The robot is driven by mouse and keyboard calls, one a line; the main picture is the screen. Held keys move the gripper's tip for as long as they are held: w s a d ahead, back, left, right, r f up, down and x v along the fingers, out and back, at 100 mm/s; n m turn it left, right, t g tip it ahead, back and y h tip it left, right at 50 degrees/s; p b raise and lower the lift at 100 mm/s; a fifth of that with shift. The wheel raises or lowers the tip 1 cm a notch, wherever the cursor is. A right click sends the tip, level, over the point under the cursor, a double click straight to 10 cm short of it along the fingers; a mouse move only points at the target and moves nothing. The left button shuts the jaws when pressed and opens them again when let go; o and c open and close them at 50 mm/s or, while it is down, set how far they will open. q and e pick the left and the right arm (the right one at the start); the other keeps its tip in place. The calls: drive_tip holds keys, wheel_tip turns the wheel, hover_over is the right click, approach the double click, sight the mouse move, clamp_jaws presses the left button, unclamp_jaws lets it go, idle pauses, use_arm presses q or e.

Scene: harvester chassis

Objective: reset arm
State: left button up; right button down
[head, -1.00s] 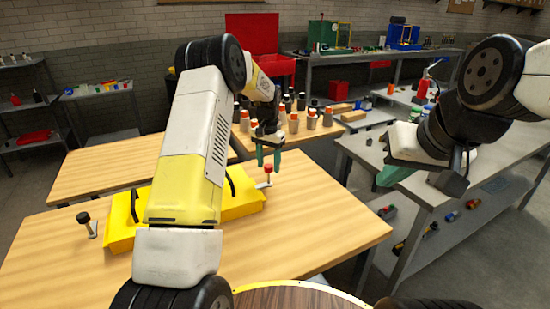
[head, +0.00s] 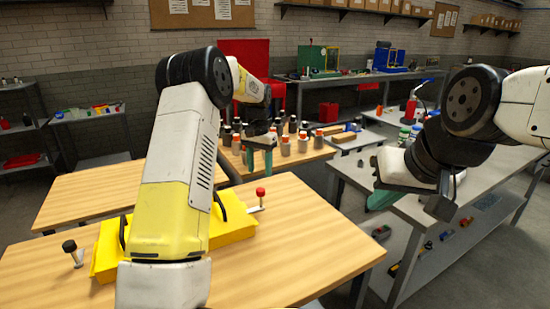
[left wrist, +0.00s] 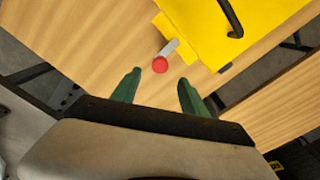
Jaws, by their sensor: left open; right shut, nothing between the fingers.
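My left arm reaches forward over the wooden table. My left gripper (head: 260,155) has green fingers that stand apart with nothing between them. In the left wrist view its fingers (left wrist: 160,92) are spread, with a red-tipped pin (left wrist: 160,64) beyond them. My right gripper (head: 385,198) is at the right above the grey bench, shut and empty; its far side is hidden. The yellow chassis (head: 232,228) lies on the table, partly behind my left arm. A red-knobbed pin (head: 260,194) sits at its right end and a black-knobbed pin (head: 71,250) at its left.
The wooden table (head: 310,235) has clear room to the right of the chassis. A second wooden table with several orange- and black-topped bottles (head: 285,145) stands behind. A grey bench (head: 420,215) with lower shelf stands at the right. Racks (head: 75,125) stand at the back left.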

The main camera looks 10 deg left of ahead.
use_arm(q)
drive_tip(key=s+a+r+n+t+h, duration=0.1)
drive_tip(key=s+r+n+t, duration=0.15)
drive_tip(key=s+r, duration=1.4)
drive_tip(key=s+f+n+t+h, duration=0.1)
drive_tip(key=s+t, duration=0.2)
drive_tip(key=s, duration=1.8)
drive_tip(key=shift+d+f+t, duration=0.15)
drive_tip(key=shift+f+t, duration=0.2)
drive_tip(key=shift+n, duration=0.25)
drive_tip(key=shift+c, duration=1.7)
